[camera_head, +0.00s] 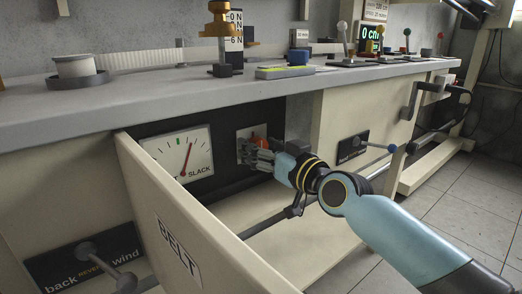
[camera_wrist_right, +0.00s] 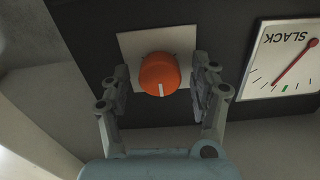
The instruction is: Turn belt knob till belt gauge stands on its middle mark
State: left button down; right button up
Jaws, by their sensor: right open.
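The belt knob (camera_wrist_right: 159,75) is a round orange knob on a pale square plate, its white line pointing down in the wrist view; it is partly hidden in the head view (camera_head: 259,142). My right gripper (camera_wrist_right: 162,78) is open, with one finger on each side of the knob and small gaps visible. In the head view the right gripper (camera_head: 252,152) is at the knob plate. The belt gauge (camera_head: 172,157) is a white dial marked SLACK. Its red needle leans right of a green mark in the head view. The gauge is upside down in the wrist view (camera_wrist_right: 296,62). My left gripper is not in view.
The grey bench top (camera_head: 150,95) overhangs the recess.

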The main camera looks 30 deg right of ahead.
jog(key=c, duration=1.1)
jog(key=shift+c, duration=0.2)
jog(key=shift+m, duration=0.3)
